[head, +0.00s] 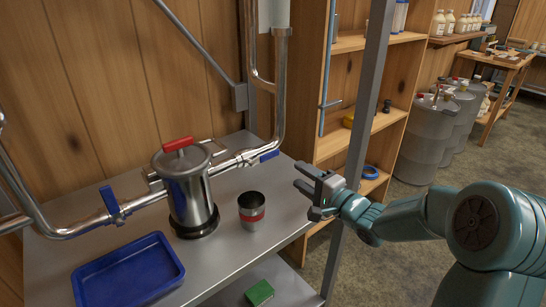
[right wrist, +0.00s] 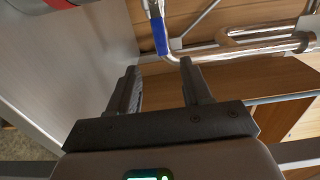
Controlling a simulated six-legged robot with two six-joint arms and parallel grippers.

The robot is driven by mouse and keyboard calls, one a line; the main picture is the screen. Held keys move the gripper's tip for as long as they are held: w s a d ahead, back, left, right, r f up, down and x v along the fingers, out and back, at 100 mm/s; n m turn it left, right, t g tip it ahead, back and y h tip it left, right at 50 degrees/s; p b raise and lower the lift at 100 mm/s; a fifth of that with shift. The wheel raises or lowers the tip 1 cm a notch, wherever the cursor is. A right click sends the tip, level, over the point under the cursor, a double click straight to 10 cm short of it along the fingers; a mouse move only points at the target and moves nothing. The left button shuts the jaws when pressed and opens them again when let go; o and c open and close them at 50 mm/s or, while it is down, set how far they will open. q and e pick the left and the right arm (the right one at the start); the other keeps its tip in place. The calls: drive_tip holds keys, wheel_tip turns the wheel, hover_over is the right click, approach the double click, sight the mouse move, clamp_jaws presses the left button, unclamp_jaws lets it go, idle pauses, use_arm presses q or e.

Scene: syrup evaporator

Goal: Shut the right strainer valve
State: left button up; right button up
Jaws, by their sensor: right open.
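The strainer (head: 188,195) is a steel canister with a red-handled lid, standing on the metal table. The right strainer valve has a blue lever (head: 269,156) on the steel pipe right of the canister; the lever appears to lie roughly along the pipe. The lever also shows in the right wrist view (right wrist: 160,36), beyond the fingertips. The left valve's blue lever (head: 110,200) stands across its pipe. My right gripper (head: 299,176) is open and empty, to the right of the right lever and apart from it. Its two fingers also show in the right wrist view (right wrist: 158,68). My left gripper is out of view.
A steel cup with a red band (head: 252,212) stands between the canister and my right gripper. A blue tray (head: 128,272) lies at the table's front left. A grey post (head: 361,120) rises beside my right gripper, with wooden shelves (head: 385,125) behind it.

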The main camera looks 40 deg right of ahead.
sight(272, 156)
drive_tip(key=w, duration=0.7)
drive_tip(key=w+a+p, duration=0.1)
drive_tip(key=w, duration=0.3)
drive_tip(key=shift+w, duration=0.3)
drive_tip(key=shift+d, duration=0.1)
clamp_jaws()
